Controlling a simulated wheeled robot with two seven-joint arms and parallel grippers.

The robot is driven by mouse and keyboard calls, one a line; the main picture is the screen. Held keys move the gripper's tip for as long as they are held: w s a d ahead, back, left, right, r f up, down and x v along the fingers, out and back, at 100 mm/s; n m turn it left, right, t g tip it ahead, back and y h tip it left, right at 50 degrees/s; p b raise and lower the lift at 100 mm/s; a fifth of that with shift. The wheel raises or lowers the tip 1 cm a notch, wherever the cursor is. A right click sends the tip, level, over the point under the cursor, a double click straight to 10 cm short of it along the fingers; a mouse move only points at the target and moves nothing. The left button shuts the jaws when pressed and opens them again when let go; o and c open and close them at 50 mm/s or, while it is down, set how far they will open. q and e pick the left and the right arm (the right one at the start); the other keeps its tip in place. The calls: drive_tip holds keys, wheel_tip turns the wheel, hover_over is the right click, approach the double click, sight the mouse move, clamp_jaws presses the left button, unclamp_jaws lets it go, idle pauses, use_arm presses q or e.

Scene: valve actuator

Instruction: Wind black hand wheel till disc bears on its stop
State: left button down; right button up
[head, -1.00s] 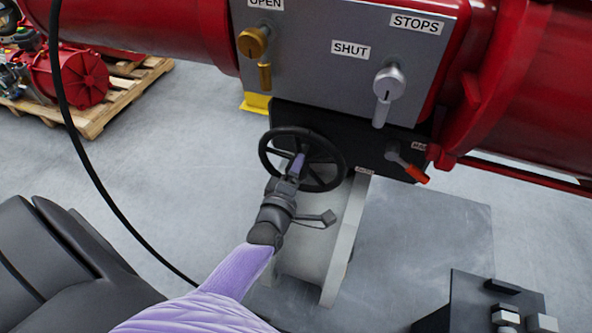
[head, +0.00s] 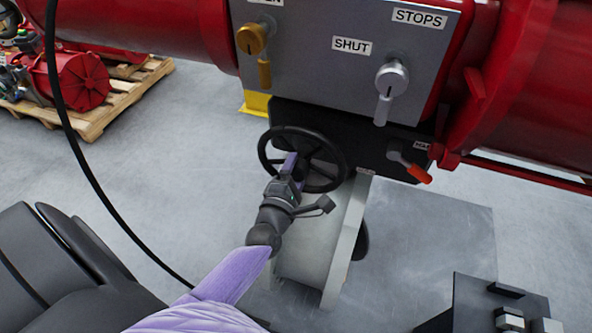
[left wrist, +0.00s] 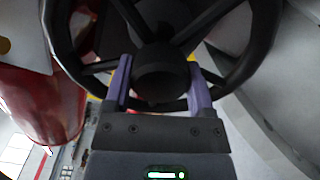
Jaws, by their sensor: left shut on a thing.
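The black hand wheel (head: 334,146) sits on the dark block under the grey panel of the red actuator. It also fills the top of the left wrist view (left wrist: 262,40), with its hub (left wrist: 162,78) between my fingers. My left gripper (head: 291,166) reaches it from the front. In the left wrist view its two purple fingers (left wrist: 160,92) stand on either side of the round hub and are shut on it. The disc and its stop cannot be made out. My right gripper is not in view.
The grey panel (head: 310,60) above carries a brass stop (head: 251,40) and a silver stop (head: 391,80). A red-tipped lever (head: 415,172) sticks out right of the wheel. A black cable (head: 85,160) hangs at left. A pallet (head: 100,115) stands far left.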

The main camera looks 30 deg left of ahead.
use_arm(q)
drive_tip(key=shift+f, duration=0.1)
drive_tip(key=shift+c, duration=1.6)
unclamp_jaws()
drive_tip(key=o, duration=0.3)
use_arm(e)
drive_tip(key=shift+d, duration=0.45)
use_arm(q)
drive_tip(key=shift+s, duration=0.1)
drive_tip(key=v, duration=1)
drive_tip(key=shift+a, duration=0.1)
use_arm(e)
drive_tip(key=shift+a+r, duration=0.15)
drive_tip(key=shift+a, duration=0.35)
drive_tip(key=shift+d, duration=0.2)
